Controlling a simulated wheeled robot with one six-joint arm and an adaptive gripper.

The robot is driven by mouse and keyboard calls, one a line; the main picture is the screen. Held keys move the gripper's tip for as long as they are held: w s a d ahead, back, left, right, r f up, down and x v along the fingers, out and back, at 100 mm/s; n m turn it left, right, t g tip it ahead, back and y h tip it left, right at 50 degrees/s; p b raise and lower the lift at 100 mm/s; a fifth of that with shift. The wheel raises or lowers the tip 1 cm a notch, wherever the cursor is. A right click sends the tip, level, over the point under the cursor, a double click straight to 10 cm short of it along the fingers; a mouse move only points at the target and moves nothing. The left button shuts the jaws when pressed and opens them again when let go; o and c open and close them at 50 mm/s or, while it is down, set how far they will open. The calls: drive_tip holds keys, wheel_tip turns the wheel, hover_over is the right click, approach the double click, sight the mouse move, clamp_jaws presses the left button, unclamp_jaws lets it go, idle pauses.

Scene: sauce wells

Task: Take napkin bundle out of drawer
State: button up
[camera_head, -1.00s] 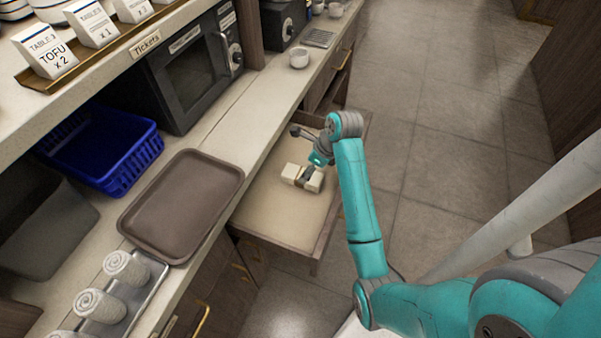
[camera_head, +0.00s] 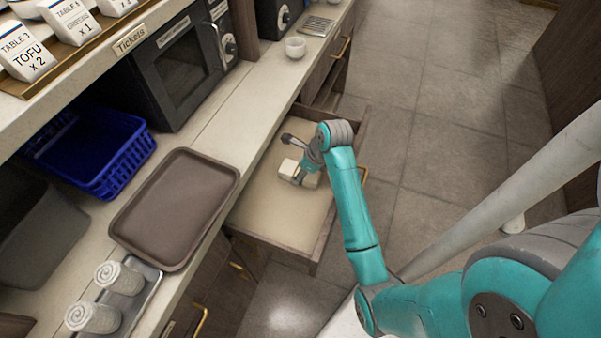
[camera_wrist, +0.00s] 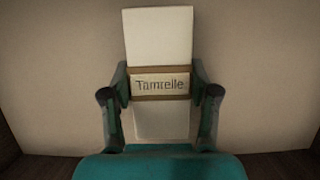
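The napkin bundle (camera_head: 288,168) is a cream block with a brown-edged band, lying in the open drawer (camera_head: 270,218). In the wrist view the bundle (camera_wrist: 158,38) runs up the picture, and its band (camera_wrist: 160,84) reads "Tamrelle". My gripper (camera_head: 298,179) is down at the bundle and hides part of it in the head view. In the wrist view the fingers of my gripper (camera_wrist: 160,88) stand on either side of the band, very close to its edges. I cannot tell whether they press on it.
The counter beside the drawer holds a brown tray (camera_head: 178,205), a blue basket (camera_head: 100,160), rolled towels (camera_head: 118,277) and a small white cup (camera_head: 295,47). A dark microwave (camera_head: 185,75) stands behind. The drawer floor around the bundle is bare.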

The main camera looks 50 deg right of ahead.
drive_tip(key=shift+c, duration=0.6)
drive_tip(key=shift+r, duration=0.1)
